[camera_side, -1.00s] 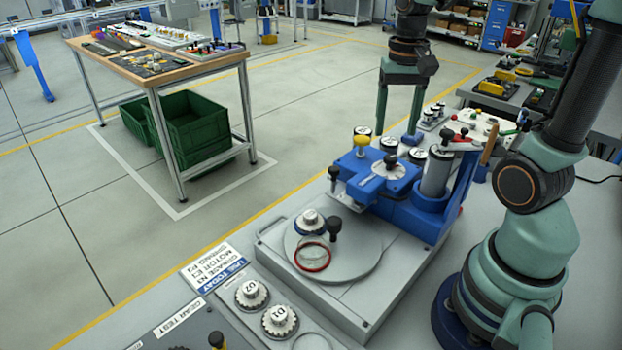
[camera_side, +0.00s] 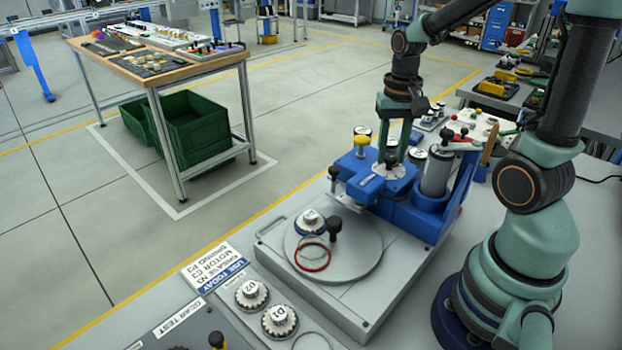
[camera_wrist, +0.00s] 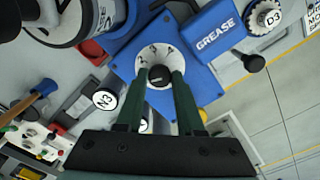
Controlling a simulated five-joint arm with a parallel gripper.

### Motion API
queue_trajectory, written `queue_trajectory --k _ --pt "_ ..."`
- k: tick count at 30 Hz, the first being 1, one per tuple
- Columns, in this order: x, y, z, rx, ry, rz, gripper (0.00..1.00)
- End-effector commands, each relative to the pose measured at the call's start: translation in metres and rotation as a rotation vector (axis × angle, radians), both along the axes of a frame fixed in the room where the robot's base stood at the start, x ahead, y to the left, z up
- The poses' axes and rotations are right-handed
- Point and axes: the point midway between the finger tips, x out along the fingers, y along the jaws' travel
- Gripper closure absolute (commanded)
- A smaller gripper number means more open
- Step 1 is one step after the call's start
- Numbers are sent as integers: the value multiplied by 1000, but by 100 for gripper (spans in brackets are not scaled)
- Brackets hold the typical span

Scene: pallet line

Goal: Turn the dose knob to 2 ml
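The dose knob is a small dark knob (camera_wrist: 160,77) at the centre of a white numbered dial (camera_wrist: 152,56) on a blue plate in the wrist view. In the side view the dial (camera_side: 390,172) sits on the blue grease unit (camera_side: 362,187), partly hidden by my gripper. My gripper (camera_wrist: 160,76) points down over the dial, its two green fingers apart, one on each side of the knob. It also shows in the side view (camera_side: 394,157). I cannot tell whether the fingertips touch the knob. The dial's numbers are too small to read surely.
A yellow-topped knob (camera_side: 361,141) and a grey cylinder (camera_side: 436,172) stand close to the dial. A round grey turntable (camera_side: 350,262) with a red ring (camera_side: 312,258) lies in front. A wooden-handled tool (camera_side: 488,147) stands to the right.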

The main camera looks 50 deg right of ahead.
Motion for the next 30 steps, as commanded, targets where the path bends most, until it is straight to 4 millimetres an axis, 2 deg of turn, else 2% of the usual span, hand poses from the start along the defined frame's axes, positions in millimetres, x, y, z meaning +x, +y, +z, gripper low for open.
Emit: queue_trajectory --k 8,14,30 --pt "0 0 0 0 0 -25 100" --pt "0 0 1 0 0 -114 100" --pt "0 -1 1 0 -1 -550 100"
